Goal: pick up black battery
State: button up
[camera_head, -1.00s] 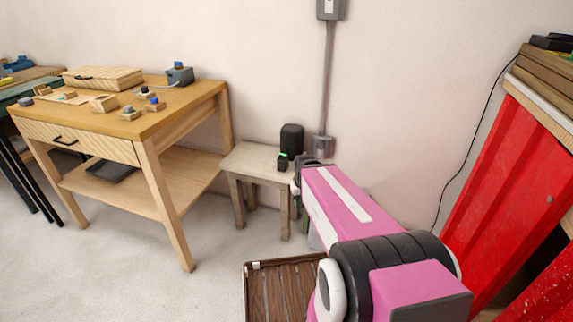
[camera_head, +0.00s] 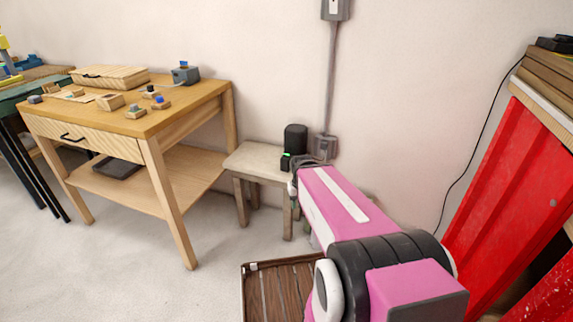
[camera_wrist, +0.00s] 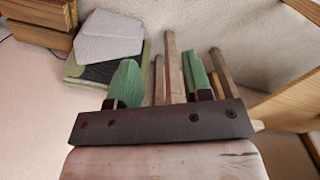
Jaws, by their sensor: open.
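A black upright cylinder with a rounded top (camera_head: 296,139) stands at the back of the small wooden stool (camera_head: 252,160) in the head view. A small black piece with a green spot (camera_head: 286,161) shows in front of it; I cannot tell whether this is a separate thing or part of my gripper. I cannot tell which black thing is the battery. My gripper is mostly hidden behind my pink arm, by the stool's right side.
A wooden workbench (camera_head: 150,124) with small blocks and a box stands left of the stool. A red panelled cabinet (camera_head: 500,190) is at the right. A brown slatted tray (camera_head: 285,290) is at the bottom. A grey conduit (camera_head: 329,80) runs down the wall behind the stool.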

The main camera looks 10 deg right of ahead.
jog(key=o, duration=0.5)
jog(key=shift+w, duration=0.1)
jog(key=shift+o, duration=1.4)
jog(key=shift+w+a+f+m+y, duration=0.1)
jog(key=shift+w+f+m+y, duration=0.2)
jog(key=shift+w, duration=0.05)
jog(key=m+t+y, duration=0.9)
jog(key=m+y, duration=0.6)
jog(key=m, duration=0.8)
send_near(286, 160)
notch_tip(286, 160, down, 2)
jog(key=w+d, duration=0.1)
jog(key=w, duration=0.1)
jog(key=shift+x, duration=5.3)
